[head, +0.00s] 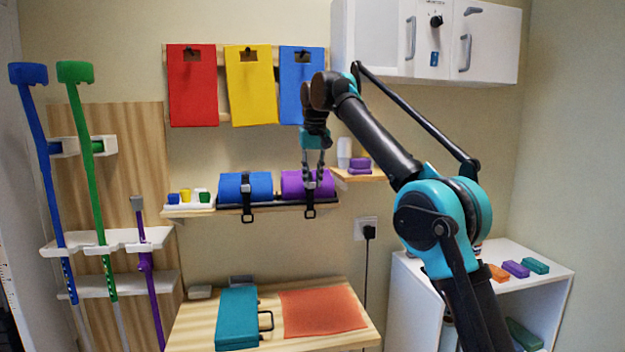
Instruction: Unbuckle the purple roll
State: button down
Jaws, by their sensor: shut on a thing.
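The purple roll (292,183) lies on the wall shelf (270,206), to the right of the blue roll (260,185). A dark strap (309,202) runs down over its front and ends in a loop hanging below the shelf edge. My gripper (313,176) comes down from above at the right part of the purple roll. Its fingers are shut on the buckle at the top of the strap; the fingers mostly hide the buckle. The blue roll has its own strap with a grey buckle (245,186).
Small coloured pieces in a white tray (190,206) stand left of the rolls. A small shelf (358,175) with purple blocks is close on the right. Red, yellow and blue boards (303,88) hang above. A table (190,325) with a teal case is below.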

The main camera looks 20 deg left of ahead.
jog(key=shift+w+g, duration=0.15)
jog(key=shift+g, duration=0.15)
dwell(0.5)
jog(key=c, duration=1.3)
grip_release()
jog(key=shift+a, duration=0.1)
jog(key=shift+s+f+t, duration=0.1)
jog(key=shift+s+t, duration=0.1)
jog(key=shift+t, duration=0.3)
jog(key=shift+s+d+f+t+y, duration=0.3)
jog(key=shift+t+y, duration=0.3)
jog(key=shift+t, duration=0.3)
jog(key=t+y, duration=0.1)
jog(key=f+t+y, duration=0.1)
jog(key=t, duration=0.1)
jog(key=shift+s+d+f, duration=0.1)
jog(key=shift+s+f, duration=0.05)
jog(key=shift+f, duration=0.15)
jog(key=f+t+y, duration=0.1)
jog(key=t, duration=0.1)
jog(key=t+y, duration=0.1)
jog(key=shift+f+t, duration=0.35)
jog(key=shift+t, duration=0.05)
jog(key=shift+w+a+f+t+y, duration=0.15)
jog(key=shift+f+t+y, duration=0.15)
jog(key=shift+t+y, duration=0.4)
jog(key=shift+w+a+f+t+y, duration=0.15)
jog(key=shift+f+t+y, duration=0.1)
jog(key=shift+t+y, duration=0.4)
